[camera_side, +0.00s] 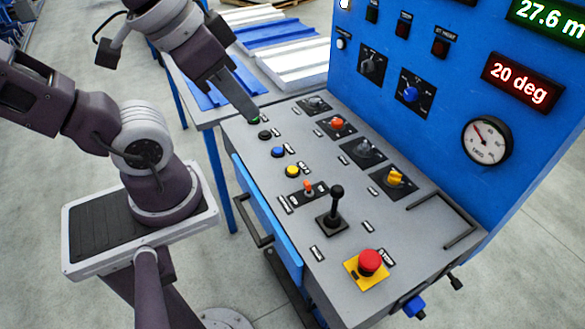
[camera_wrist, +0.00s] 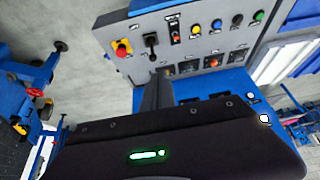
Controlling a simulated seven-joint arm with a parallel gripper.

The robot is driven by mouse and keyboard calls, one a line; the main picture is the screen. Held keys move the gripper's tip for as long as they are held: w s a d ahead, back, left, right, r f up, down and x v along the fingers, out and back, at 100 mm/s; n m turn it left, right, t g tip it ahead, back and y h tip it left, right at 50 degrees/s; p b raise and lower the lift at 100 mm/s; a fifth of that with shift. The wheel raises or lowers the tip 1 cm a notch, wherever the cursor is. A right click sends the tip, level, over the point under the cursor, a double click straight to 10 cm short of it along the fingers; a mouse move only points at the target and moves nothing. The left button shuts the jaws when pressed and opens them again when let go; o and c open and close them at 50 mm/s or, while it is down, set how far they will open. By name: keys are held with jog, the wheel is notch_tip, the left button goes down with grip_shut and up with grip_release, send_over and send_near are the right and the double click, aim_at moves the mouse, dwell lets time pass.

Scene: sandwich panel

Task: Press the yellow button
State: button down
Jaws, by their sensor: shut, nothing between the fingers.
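The yellow button (camera_side: 292,171) is a small round cap on the grey sloping panel, between the blue button (camera_side: 277,152) and an orange toggle (camera_side: 308,186). It also shows in the wrist view (camera_wrist: 196,30), clear of my gripper. My gripper (camera_side: 252,117) is shut and empty, with its long grey fingers pointing down. In the side view its tips overlap the green button (camera_side: 257,121), which is partly hidden; I cannot tell their height above the panel. In the wrist view the fingers (camera_wrist: 159,75) appear apart from the button row.
A black button (camera_side: 265,135) stands between the green and blue ones. A black joystick (camera_side: 335,205) and a red emergency stop (camera_side: 369,262) are nearer the front. Rotary knobs, including an orange one (camera_side: 337,124), line the right. A blue upright panel (camera_side: 450,90) rises behind.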

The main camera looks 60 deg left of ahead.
dwell(0.7)
jog(key=n+t+h, duration=0.3)
jog(key=n+h, duration=0.1)
jog(key=n, duration=1.8)
send_over(289, 169)
notch_tip(289, 169, down, 23)
jog(key=shift+s+f, duration=0.1)
jog(key=shift+f, duration=0.1)
jog(key=shift+f, duration=4.4)
jog(key=shift+f, duration=0.15)
